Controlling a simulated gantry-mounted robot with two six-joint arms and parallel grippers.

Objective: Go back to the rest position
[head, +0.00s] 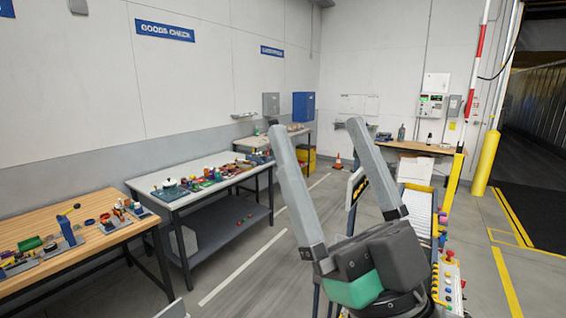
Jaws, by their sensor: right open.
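My right gripper (317,128) shows large in the lower right of the head view. Its two long grey fingers point up and stand wide apart. Nothing is between them, so it is open and empty. Its dark body with a green part is at the bottom of the picture. It is held up in front of the aisle, and it hides part of the floor and of the equipment behind it. My left gripper is not in view.
A wooden table (88,250) and a white-topped table (206,194), both bearing small items, line the left wall. A roller conveyor (417,212) stands right of my gripper, beside yellow posts (486,163). An orange cone (338,162) stands farther back. The aisle floor (250,269) is clear.

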